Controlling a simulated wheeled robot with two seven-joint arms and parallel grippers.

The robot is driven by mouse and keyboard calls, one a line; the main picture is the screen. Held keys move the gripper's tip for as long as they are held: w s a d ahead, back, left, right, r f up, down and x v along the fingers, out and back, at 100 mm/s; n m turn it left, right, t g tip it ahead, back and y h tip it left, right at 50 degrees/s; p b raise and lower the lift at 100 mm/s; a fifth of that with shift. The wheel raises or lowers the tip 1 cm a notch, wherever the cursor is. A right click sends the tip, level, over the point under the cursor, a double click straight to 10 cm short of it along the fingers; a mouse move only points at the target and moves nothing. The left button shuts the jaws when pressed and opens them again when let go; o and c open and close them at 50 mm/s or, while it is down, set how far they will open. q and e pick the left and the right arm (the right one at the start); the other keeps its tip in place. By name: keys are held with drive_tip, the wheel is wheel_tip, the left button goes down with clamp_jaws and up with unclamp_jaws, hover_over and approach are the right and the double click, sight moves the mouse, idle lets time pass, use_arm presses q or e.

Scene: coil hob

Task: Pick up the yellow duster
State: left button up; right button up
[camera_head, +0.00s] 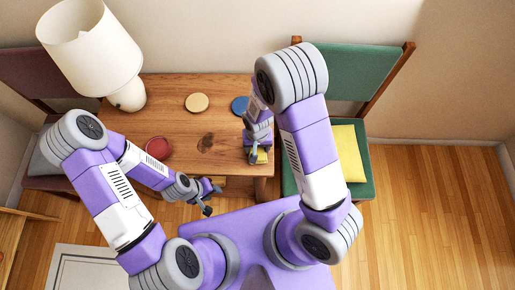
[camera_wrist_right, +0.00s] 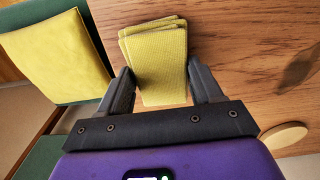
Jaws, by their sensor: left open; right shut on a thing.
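The yellow duster (camera_wrist_right: 155,62) is a folded stack of cloth between the two fingers of my right gripper (camera_wrist_right: 160,92) in the right wrist view. The fingers are shut on its sides. In the head view my right gripper (camera_head: 257,154) is at the right end of the wooden table, with a little of the duster (camera_head: 262,158) showing below it. I cannot tell whether the duster touches the table top. My left gripper (camera_head: 209,196) is open and empty, in front of the table's near edge.
The wooden table (camera_head: 180,88) bears a tan disc (camera_head: 197,102), a blue disc (camera_head: 240,105), a red round item (camera_head: 158,148) and a white lamp (camera_head: 92,50). A green chair with a yellow cushion (camera_head: 347,152) stands at the right. The table's middle is clear.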

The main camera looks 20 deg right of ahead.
wheel_tip(320, 180, up, 10)
drive_tip(key=p, duration=0.3)
